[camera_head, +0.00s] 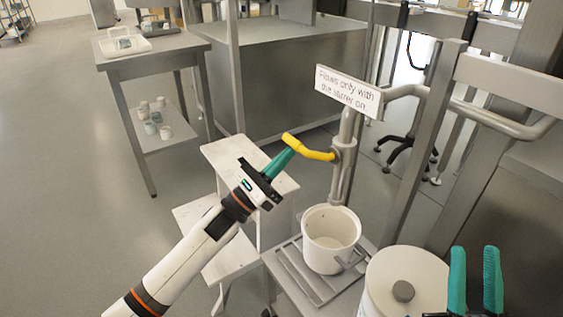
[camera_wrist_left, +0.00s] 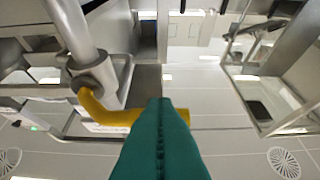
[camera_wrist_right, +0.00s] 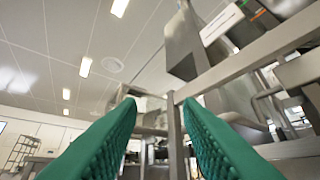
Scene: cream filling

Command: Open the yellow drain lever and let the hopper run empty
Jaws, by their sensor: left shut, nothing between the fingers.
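The yellow drain lever (camera_head: 308,150) sticks out to the left from the valve on the grey vertical pipe (camera_head: 345,150). My left gripper (camera_head: 286,156) is shut and empty, its green fingertips at the lever's free end; whether they touch it I cannot tell. In the left wrist view the lever (camera_wrist_left: 112,115) passes behind the shut fingers (camera_wrist_left: 160,140). A white bucket (camera_head: 331,238) stands under the pipe's outlet, and I see no stream falling into it. My right gripper (camera_head: 475,282) is open and empty at the lower right. The hopper itself is not clearly visible in the head view.
A sign (camera_head: 348,91) reading "Flows only with the stirrer on" is fixed near the pipe. A lidded white container (camera_head: 404,283) stands right of the bucket. A white step stool (camera_head: 222,150) is behind my left arm. Grey rails and frame posts (camera_head: 425,150) close off the right side.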

